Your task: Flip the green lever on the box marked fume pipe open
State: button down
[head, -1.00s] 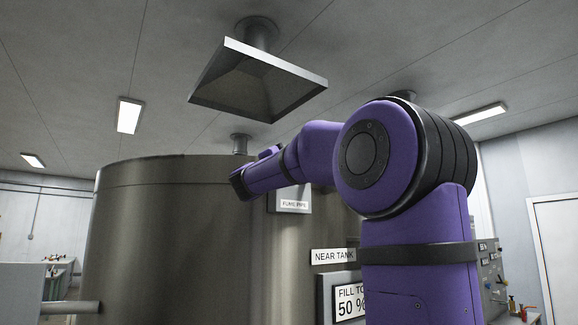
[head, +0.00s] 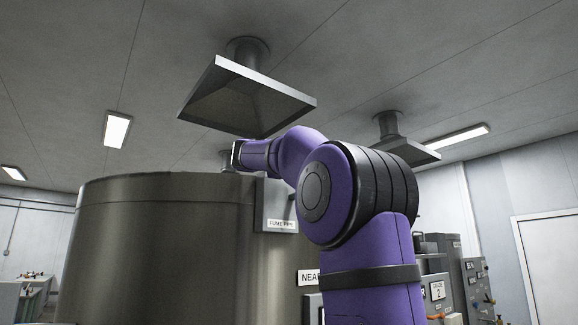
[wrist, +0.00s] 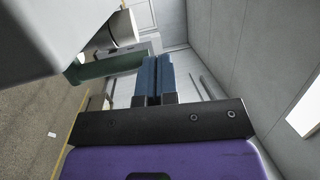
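The grey box marked FUME PIPE (head: 268,207) is mounted on the side of the big metal tank (head: 150,245), partly behind my arm in the head view. My gripper (head: 236,153) is above and left of this box. In the wrist view my blue fingers (wrist: 155,76) are pressed close together with nothing seen between them. A dark green bar (wrist: 108,64), which looks like the lever, lies just left of the fingertips, beside a large pale grey surface (wrist: 50,35). I cannot tell whether the fingers touch it. No green lever shows in the head view.
A square fume hood (head: 245,100) hangs from the ceiling above my gripper, and a second hood (head: 392,140) hangs further right. Grey cabinets (head: 475,280) stand at the right. A NEAR sign (head: 309,277) is partly hidden by my arm.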

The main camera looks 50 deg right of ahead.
jog(key=shift+s+d+r, duration=0.1)
jog(key=shift+d+r, duration=0.05)
jog(key=shift+d, duration=0.05)
dwell(0.6)
jog(key=shift+r, duration=0.1)
